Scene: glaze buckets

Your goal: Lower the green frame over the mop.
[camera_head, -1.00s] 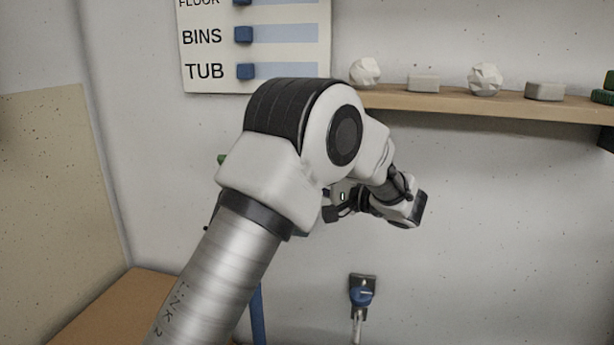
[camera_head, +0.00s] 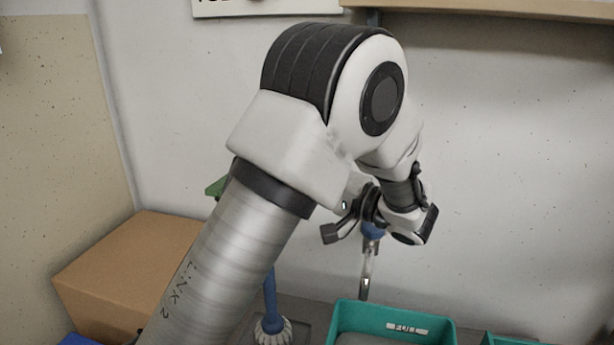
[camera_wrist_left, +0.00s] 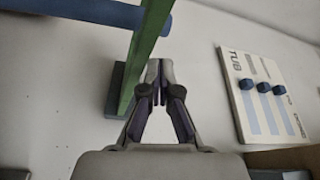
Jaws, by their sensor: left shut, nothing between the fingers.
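The mop (camera_head: 270,300) stands at the lower middle of the head view, with a blue handle and pale strands. My arm hides its upper part. A small green piece (camera_head: 215,187), likely part of the green frame, shows behind my arm. In the left wrist view a green bar (camera_wrist_left: 146,45) runs up from a dark block (camera_wrist_left: 115,92) at the wall, and a blue pole (camera_wrist_left: 100,12), likely the mop handle, crosses it. My left gripper (camera_wrist_left: 158,68) is shut and empty, just right of the green bar. Contact cannot be told. My right gripper is not in view.
A cardboard box (camera_head: 125,265) stands at the left. A teal tub (camera_head: 345,318) labelled FULL stands at the lower right, below a blue wall fitting with a metal tube (camera_head: 365,275). A wooden shelf (camera_head: 500,8) and a TUB board (camera_wrist_left: 265,95) are on the wall.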

